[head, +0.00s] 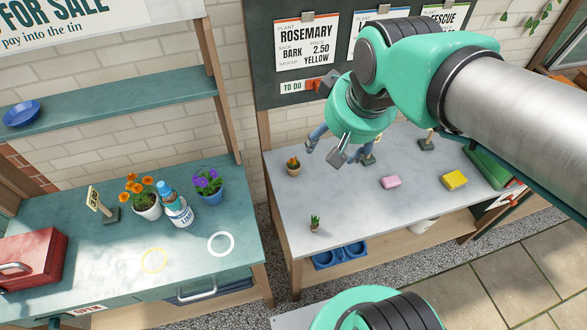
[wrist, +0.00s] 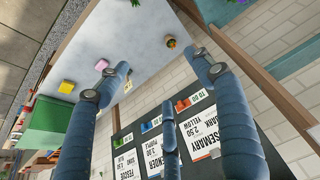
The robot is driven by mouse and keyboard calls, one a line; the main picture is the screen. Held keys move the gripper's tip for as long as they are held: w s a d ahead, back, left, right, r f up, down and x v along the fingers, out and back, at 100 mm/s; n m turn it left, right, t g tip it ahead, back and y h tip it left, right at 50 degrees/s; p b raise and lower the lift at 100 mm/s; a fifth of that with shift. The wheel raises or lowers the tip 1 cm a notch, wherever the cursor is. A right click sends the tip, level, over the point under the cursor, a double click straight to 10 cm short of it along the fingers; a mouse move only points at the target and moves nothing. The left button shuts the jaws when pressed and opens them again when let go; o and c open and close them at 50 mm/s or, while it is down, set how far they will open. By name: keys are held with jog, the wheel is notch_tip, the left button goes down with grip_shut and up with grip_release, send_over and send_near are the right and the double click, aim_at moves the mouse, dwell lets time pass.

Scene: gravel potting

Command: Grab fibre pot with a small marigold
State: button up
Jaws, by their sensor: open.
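The fibre pot with a small marigold (head: 293,170) is a small brown pot with an orange flower. It stands upright near the back left corner of the grey bench (head: 350,203). In the wrist view the pot (wrist: 171,43) shows small, beyond and between the spread fingers. My gripper (head: 339,156) hangs above the back of the bench, to the right of the pot and apart from it. In the wrist view my gripper (wrist: 153,72) is open, with nothing between its fingers.
A small green plant (head: 314,224) stands at the bench's front left. A pink block (head: 391,182) and a yellow block (head: 454,180) lie to the right.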

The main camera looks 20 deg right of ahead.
jog(key=w+f+g, duration=0.1)
jog(key=w+f, duration=0.3)
jog(key=w, duration=0.7)
jog(key=n+g+p, duration=0.2)
jog(key=g, duration=0.2)
send_over(294, 165)
notch_tip(294, 165, down, 28)
jog(key=r, duration=0.1)
jog(key=shift+w+a+f, duration=0.15)
jog(key=shift+f, duration=0.35)
jog(key=shift+f, duration=0.1)
jog(key=shift+f+b, duration=0.3)
jog(key=shift+f, duration=3.9)
jog(key=shift+f+b, duration=0.4)
jog(key=shift+f, duration=2.15)
